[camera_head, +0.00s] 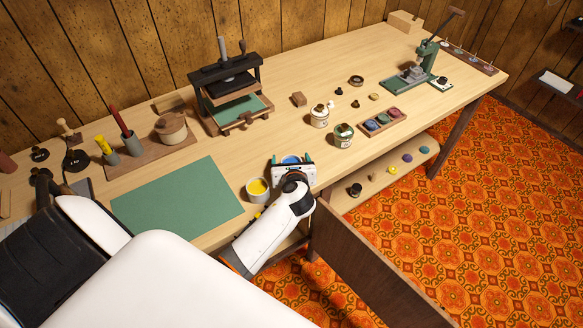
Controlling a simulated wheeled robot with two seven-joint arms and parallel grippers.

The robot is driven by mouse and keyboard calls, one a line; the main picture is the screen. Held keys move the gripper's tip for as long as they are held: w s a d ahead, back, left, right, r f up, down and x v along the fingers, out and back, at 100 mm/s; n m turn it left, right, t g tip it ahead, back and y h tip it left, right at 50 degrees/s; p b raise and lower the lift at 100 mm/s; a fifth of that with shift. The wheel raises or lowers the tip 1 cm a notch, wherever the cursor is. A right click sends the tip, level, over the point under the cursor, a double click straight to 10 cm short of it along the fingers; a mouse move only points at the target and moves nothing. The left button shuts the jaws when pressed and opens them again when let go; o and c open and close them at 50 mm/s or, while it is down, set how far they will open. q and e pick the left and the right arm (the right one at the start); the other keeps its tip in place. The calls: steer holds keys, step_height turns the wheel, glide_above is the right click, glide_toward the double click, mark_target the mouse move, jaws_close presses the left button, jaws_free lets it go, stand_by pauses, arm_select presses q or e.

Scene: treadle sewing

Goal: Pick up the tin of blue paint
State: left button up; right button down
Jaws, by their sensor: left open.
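The tin of blue paint (290,159) stands near the front edge of the workbench. Only some of its blue paint shows, because my left gripper covers most of the tin. My left gripper (291,161) is over the tin, with one finger on each side of the blue. Its jaws are open, and I cannot tell whether either finger touches the tin. My right gripper is not in view.
A tin of yellow paint (257,187) stands just left of my left gripper. A green mat (178,203) lies further left. Two labelled jars (343,135) and a tray of coloured pots (382,122) stand to the right. A small press (226,92) is behind.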

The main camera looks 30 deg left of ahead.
arm_select(q)
steer(key=shift+r, duration=0.1)
steer(key=c, duration=1.2)
